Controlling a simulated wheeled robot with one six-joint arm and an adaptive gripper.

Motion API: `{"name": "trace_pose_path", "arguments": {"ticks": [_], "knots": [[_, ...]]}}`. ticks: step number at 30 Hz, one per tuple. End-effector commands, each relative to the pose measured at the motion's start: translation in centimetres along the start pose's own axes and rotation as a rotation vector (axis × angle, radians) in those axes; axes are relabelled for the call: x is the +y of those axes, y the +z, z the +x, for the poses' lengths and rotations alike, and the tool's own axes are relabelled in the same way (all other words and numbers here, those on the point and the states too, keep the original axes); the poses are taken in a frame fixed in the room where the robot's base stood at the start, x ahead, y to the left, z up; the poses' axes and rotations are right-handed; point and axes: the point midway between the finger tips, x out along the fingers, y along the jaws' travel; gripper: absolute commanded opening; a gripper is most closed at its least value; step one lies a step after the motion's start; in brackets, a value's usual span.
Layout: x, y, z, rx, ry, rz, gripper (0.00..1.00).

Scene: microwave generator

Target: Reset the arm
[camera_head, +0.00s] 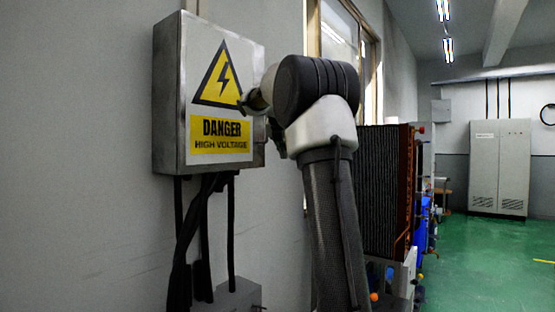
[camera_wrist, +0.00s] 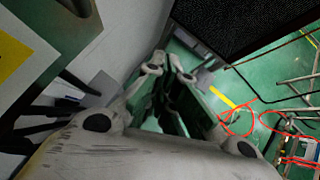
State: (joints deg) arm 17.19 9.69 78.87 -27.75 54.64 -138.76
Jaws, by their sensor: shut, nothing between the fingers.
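My arm (camera_head: 330,215) rises in the middle of the head view, with its wrist end in front of the right edge of a grey metal box (camera_head: 172,100). The box has a yellow lightning triangle and a "DANGER HIGH VOLTAGE" label (camera_head: 221,136). In the head view my gripper is mostly hidden behind the wrist; only a small part shows in front of the box face. In the wrist view my gripper (camera_wrist: 170,66) is shut and empty, pointing down toward the green floor. The box's edge and yellow label (camera_wrist: 12,55) show at the left of that view.
Black cables (camera_head: 232,235) hang under the box along the grey wall. A dark ribbed unit (camera_head: 385,190) stands right of my arm. A grey cabinet (camera_head: 500,165) stands at the far back. Green floor (camera_head: 480,265) is open at the right. Red cables (camera_wrist: 240,122) lie on the floor in the wrist view.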

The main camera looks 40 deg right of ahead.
Motion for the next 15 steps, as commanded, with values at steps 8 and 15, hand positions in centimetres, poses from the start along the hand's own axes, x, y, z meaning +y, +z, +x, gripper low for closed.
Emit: {"name": "trace_pose_path", "arguments": {"ticks": [8, 15], "knots": [[-1.6, 0.7, -1.7, 0.0, 0.0, 0.0, 0.0], [-1.6, 0.8, -1.8, 0.001, 0.0, 0.04, 0.0]]}}
